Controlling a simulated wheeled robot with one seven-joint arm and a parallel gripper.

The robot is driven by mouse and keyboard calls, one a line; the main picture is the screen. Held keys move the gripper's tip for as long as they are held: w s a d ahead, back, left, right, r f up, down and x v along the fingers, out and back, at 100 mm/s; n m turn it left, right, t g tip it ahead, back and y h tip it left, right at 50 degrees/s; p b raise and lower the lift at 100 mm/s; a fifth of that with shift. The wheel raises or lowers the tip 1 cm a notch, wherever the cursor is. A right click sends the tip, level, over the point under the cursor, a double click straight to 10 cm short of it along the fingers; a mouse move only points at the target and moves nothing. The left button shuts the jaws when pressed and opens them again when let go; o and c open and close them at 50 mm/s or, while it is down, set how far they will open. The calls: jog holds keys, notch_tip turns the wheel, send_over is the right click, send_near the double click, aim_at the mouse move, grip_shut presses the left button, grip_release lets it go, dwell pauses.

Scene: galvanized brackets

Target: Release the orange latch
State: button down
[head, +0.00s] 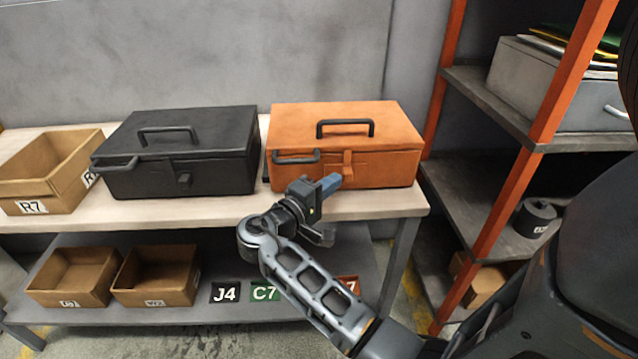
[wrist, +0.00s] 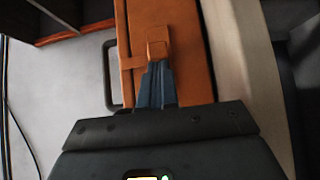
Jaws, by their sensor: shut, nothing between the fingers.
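The orange toolbox (head: 390,140) stands closed on the workbench, with a dark handle on its lid and another dark handle on the left of its front. Its orange latch (head: 347,162) is at the middle of the front face. My gripper (head: 330,184) is just below and in front of the latch, with its blue fingers shut and empty. In the wrist view the shut fingers (wrist: 158,72) point at the orange latch (wrist: 158,42), and the tips overlap its lower end. I cannot tell whether they touch it.
A black toolbox (head: 195,150) stands left of the orange one, and an open cardboard bin (head: 45,185) sits further left. Bins (head: 155,277) and label plates (head: 265,293) are on the lower shelf. A shelf with orange posts (head: 505,190) stands at the right.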

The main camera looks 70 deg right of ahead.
aim_at(347, 174)
jog(key=shift+s, duration=0.1)
jog(key=shift+s+d+p, duration=0.2)
jog(key=shift+s+d, duration=0.05)
jog(key=shift+s, duration=0.35)
jog(key=shift+s+d+p, duration=0.2)
jog(key=shift+s+d, duration=0.1)
jog(key=shift+s, duration=0.35)
jog(key=shift+s+d+p, duration=0.2)
jog(key=shift+s+d, duration=0.05)
jog(key=shift+s, duration=0.35)
